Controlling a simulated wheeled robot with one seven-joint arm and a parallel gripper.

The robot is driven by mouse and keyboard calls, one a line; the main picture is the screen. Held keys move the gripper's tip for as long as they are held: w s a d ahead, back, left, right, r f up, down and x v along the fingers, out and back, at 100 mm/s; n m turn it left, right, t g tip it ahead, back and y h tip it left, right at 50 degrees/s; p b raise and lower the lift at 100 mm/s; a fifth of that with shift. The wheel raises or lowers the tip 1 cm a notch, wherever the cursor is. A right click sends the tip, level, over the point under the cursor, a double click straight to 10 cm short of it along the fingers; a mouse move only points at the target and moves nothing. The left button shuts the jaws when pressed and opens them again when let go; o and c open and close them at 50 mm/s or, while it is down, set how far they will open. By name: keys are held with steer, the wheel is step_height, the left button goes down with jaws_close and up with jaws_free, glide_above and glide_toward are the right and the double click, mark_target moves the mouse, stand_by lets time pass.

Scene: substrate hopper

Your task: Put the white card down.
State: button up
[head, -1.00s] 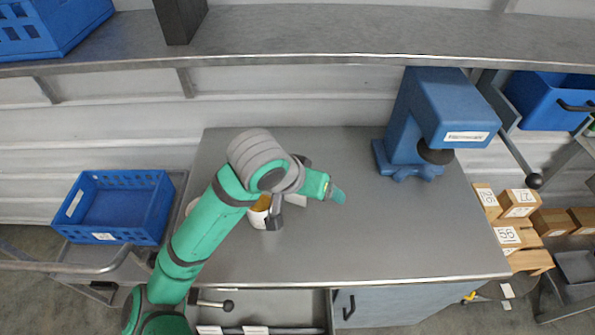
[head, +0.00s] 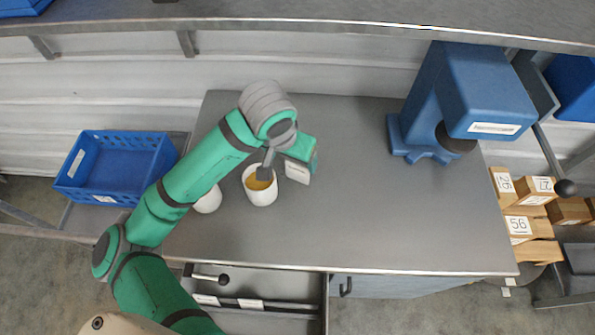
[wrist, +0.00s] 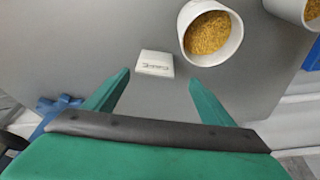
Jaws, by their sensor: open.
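The white card (head: 298,172) is on the grey table, just right of a white cup (head: 261,186) of yellow-brown grains. In the wrist view the card (wrist: 155,64) shows dark lettering and looks like a small block or folded card. My gripper (wrist: 159,78) is open, with its two green fingers apart and nothing between them. The card lies beyond the fingertips, roughly in line with the gap, and looks clear of both fingers. In the head view my wrist hides most of the fingers.
A second white cup (head: 209,200) stands left of the first, partly behind my arm. A blue machine (head: 430,110) stands at the table's back right. A blue crate (head: 116,168) is left of the table, and an open drawer (head: 262,290) is below its front. The table's right front is clear.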

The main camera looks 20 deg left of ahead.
mark_target(297, 164)
steer(key=x, duration=0.2)
steer(key=d+x, duration=0.1)
steer(key=x, duration=0.2)
steer(key=shift+c, duration=0.4)
steer(key=c, duration=1.2)
steer(key=shift+o, duration=0.2)
steer(key=shift+r, duration=0.1)
step_height(297, 164, up, 10)
steer(key=shift+f, duration=0.1)
